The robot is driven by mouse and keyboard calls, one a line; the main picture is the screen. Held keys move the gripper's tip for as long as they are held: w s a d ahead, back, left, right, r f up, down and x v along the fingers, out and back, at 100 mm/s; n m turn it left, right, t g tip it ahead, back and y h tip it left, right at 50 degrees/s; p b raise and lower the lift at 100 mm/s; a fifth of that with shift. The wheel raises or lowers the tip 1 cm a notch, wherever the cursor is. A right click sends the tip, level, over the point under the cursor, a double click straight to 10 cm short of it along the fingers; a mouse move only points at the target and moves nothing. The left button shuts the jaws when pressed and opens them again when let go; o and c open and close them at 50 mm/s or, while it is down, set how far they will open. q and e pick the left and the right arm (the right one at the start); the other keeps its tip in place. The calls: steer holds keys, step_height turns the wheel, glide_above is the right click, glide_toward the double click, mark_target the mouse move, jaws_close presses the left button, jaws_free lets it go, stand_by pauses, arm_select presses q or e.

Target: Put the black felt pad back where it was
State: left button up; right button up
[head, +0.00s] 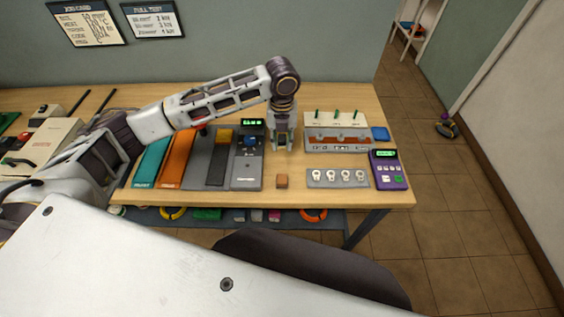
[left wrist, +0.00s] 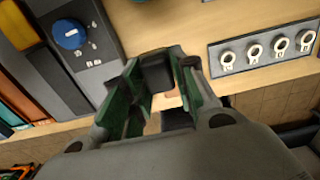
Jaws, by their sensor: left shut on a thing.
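My left gripper (head: 283,142) points down over the bare wood, between the grey tester and the white rack. In the left wrist view, its green-lined fingers (left wrist: 157,88) are shut on a small black block-like piece (left wrist: 157,70), which looks like the black felt pad. The pad cannot be made out in the head view. My right gripper is not in view.
The grey tester (head: 247,172) with a blue knob stands left of the gripper, beside orange (head: 176,160) and teal mats. The white rack (head: 337,120), a grey plate with white rings (head: 338,178) and a purple meter (head: 388,170) stand right. The table's front edge is close.

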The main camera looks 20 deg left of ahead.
arm_select(q)
glide_above(282, 164)
steer(key=shift+f, duration=2.5)
steer(key=shift+f+p, duration=0.35)
steer(key=shift+f, duration=2.15)
steer(key=shift+f, duration=0.1)
steer(key=o, duration=0.9)
step_height(282, 164, up, 12)
steer(key=shift+r+b, duration=0.15)
steer(key=shift+b, duration=0.35)
